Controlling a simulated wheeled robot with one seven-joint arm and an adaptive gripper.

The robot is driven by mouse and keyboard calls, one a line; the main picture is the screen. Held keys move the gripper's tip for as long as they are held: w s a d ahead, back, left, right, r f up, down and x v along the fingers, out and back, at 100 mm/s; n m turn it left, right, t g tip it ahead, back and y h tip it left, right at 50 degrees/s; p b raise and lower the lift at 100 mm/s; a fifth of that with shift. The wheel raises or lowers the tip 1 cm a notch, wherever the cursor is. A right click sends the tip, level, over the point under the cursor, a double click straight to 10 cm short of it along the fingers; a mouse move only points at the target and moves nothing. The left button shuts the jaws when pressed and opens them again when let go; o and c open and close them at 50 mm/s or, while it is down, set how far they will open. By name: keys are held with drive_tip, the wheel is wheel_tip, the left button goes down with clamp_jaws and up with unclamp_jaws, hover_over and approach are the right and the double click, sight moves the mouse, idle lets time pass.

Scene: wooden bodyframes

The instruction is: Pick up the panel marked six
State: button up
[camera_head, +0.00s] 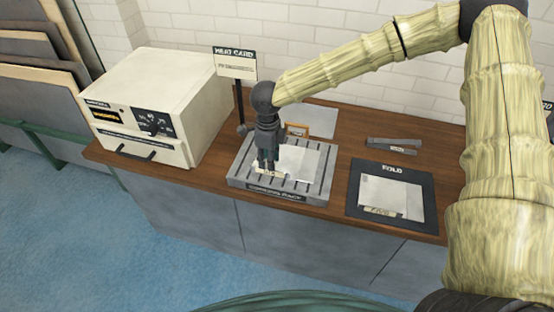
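A pale panel (302,163) lies on a grey slatted rack (317,193) in the middle of the counter. A small tag (268,171) sits at its near left edge, but its marking is too small to read. Another pale panel (398,191) lies on a dark mat (426,180) lettered "FOLD" to the right, with a tag I cannot read surely. My gripper (268,168) points down over the left part of the rack, its fingertips at the tag. I cannot tell whether it touches or grips anything.
A cream boxy machine (165,95) stands at the counter's left, with a sign card (236,63) on a post beside it. A grey sheet (318,121) and a small wood-framed piece (297,130) lie behind the rack. A grey tool (394,145) lies behind the mat.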

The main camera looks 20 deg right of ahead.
sight(272, 174)
drive_tip(key=shift+w+d+f, duration=0.1)
drive_tip(key=shift+f, duration=0.25)
drive_tip(key=shift+d+f+p, duration=0.2)
drive_tip(key=shift+f+p, duration=0.3)
drive_tip(key=shift+f, duration=0.5)
drive_tip(key=shift+d+f+p, duration=0.15)
drive_tip(key=shift+f+p, duration=0.3)
drive_tip(key=shift+f, duration=0.5)
drive_tip(key=shift+s+r, duration=0.15)
drive_tip(key=shift+s, duration=0.2)
clamp_jaws()
